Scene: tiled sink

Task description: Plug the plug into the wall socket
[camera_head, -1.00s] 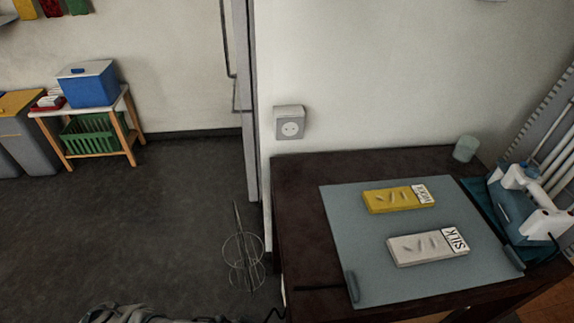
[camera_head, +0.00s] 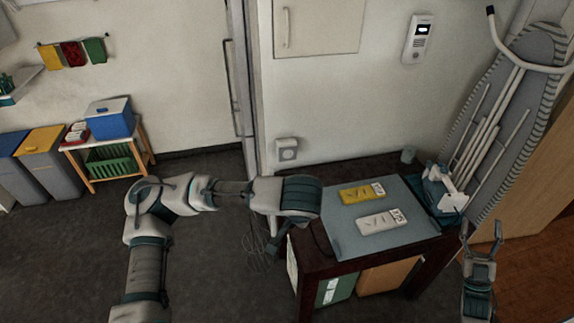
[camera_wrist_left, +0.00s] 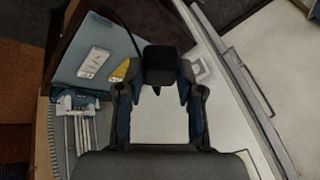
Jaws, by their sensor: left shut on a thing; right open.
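The wall socket (camera_head: 288,151) is a pale square box with a round face, low on the wall behind the table's left corner. It also shows in the left wrist view (camera_wrist_left: 201,68), right of the fingers. My left gripper (camera_wrist_left: 161,78) is shut on a black plug (camera_wrist_left: 160,62), which is apart from the socket in that picture. In the head view my left arm crosses from the left, and its wrist mostly hides the fingers and plug. My right gripper (camera_head: 482,235) is open and empty, pointing up, right of the table.
A dark table (camera_head: 313,250) carries a grey mat (camera_head: 350,235) with a yellow box (camera_head: 362,193) and a white box (camera_head: 381,221). An ironing board (camera_head: 515,90) leans behind. Floor to the left is open.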

